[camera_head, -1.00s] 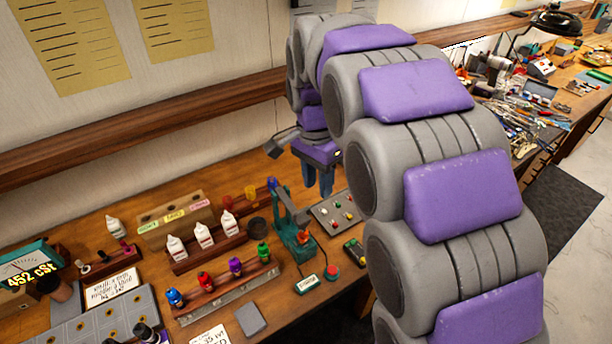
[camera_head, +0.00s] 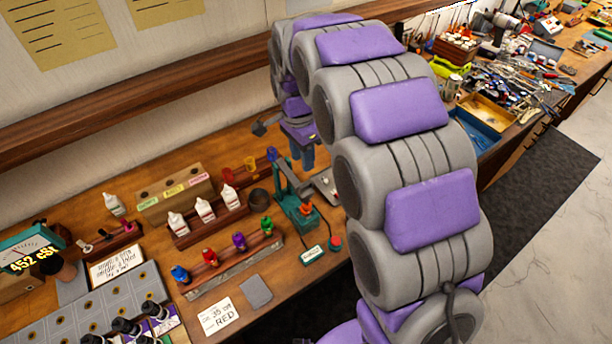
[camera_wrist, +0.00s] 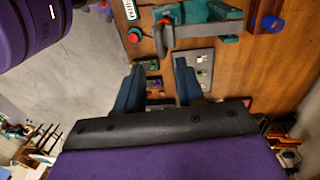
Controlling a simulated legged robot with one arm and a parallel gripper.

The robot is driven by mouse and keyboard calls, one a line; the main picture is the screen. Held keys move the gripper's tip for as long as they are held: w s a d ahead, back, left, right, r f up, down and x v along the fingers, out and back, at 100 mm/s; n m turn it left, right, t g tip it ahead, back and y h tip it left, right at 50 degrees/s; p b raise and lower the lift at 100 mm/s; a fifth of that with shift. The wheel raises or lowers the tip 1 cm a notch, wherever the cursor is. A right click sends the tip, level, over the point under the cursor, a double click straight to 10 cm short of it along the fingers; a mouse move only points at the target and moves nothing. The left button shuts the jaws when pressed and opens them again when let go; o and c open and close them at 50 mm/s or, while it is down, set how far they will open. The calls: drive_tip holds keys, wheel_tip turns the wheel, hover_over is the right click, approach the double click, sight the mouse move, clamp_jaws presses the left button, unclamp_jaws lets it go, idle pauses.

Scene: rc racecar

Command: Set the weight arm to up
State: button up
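A teal tester (camera_head: 298,214) with an upright post stands near the front edge of the bench. A grey arm (camera_head: 297,186) reaches from its post, apparently the weight arm; its exact angle is hard to judge. In the wrist view, the teal tester (camera_wrist: 208,14) and the grey arm (camera_wrist: 206,30) lie beyond my fingertips, with a red part at the arm's end. My gripper (camera_head: 303,154) hangs behind and right of the post. In the wrist view, my gripper (camera_wrist: 158,74) has its two blue fingers apart, with nothing between them.
A red button (camera_head: 334,242) sits right of the tester. A rack of coloured bottles (camera_head: 228,262) and a rack of white bottles (camera_head: 207,222) stand to the left. A grey panel (camera_head: 326,184) lies behind the tester, partly hidden by my arm. A wooden shelf (camera_head: 150,112) runs along the wall.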

hover_over(308, 184)
drive_tip(key=a, duration=0.3)
drive_tip(key=f, duration=0.5)
drive_tip(key=shift+w+d, duration=0.2)
drive_tip(key=shift+w, duration=0.05)
drive_tip(key=shift+s+d+f, duration=0.1)
drive_tip(key=shift+d+f, duration=1.2)
drive_tip(key=shift+f, duration=0.05)
drive_tip(key=shift+a, duration=1)
drive_tip(key=shift+c, duration=2.1)
drive_tip(key=shift+d, duration=0.2)
drive_tip(key=shift+c, duration=0.7)
drive_tip(key=shift+d, duration=0.35)
clamp_jaws()
